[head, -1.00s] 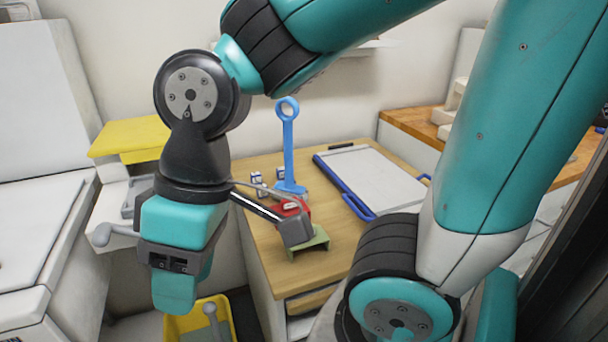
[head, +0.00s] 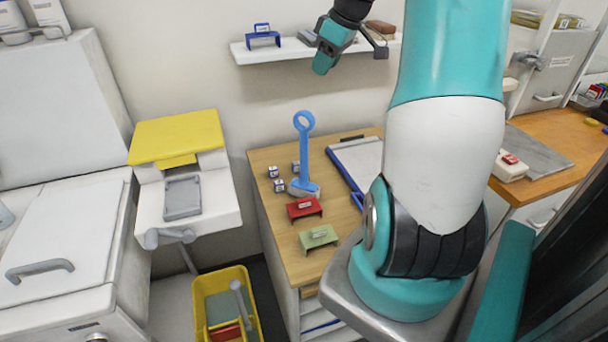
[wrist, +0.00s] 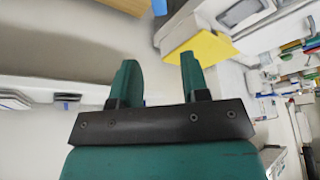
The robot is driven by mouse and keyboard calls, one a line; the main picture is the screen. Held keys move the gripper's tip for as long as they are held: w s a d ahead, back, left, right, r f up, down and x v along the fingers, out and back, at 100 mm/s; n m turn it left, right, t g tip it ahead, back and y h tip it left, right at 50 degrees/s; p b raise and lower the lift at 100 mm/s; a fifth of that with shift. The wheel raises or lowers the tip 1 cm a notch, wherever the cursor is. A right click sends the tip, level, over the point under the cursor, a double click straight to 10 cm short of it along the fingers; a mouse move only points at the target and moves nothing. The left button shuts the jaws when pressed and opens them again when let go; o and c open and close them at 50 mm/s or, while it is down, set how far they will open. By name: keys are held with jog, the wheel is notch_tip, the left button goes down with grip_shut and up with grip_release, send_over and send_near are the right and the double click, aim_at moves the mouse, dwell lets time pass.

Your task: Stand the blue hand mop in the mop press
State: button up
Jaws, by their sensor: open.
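The blue hand mop (head: 304,150) stands upright on the wooden counter in the head view, its ring handle up and its flat foot down. A yellow bucket (head: 200,318) with a grey lever and grey inner plate stands on the floor left of the counter; it looks like the mop press. My gripper (head: 326,62) is high up in front of the wall shelf, well above and apart from the mop. In the wrist view my gripper (wrist: 158,66) is open with nothing between its fingers. The mop cannot be made out in that view.
A red stand (head: 304,208), a green stand (head: 318,237) and small blocks sit close around the mop. A clipboard (head: 358,160) lies to its right. A white unit with a yellow lid (head: 177,137) is left of the counter. The wall shelf (head: 262,54) holds items.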

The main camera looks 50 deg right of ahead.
aim_at(307, 113)
jog(key=p+x, duration=0.2)
jog(key=x, duration=0.9)
jog(key=shift+w+f+p, duration=0.1)
jog(key=shift+f+p, duration=0.25)
jog(key=shift+p, duration=0.05)
jog(key=shift+p+x, duration=1.3)
jog(key=shift+x, duration=1.35)
jog(key=shift+d, duration=0.15)
grip_shut()
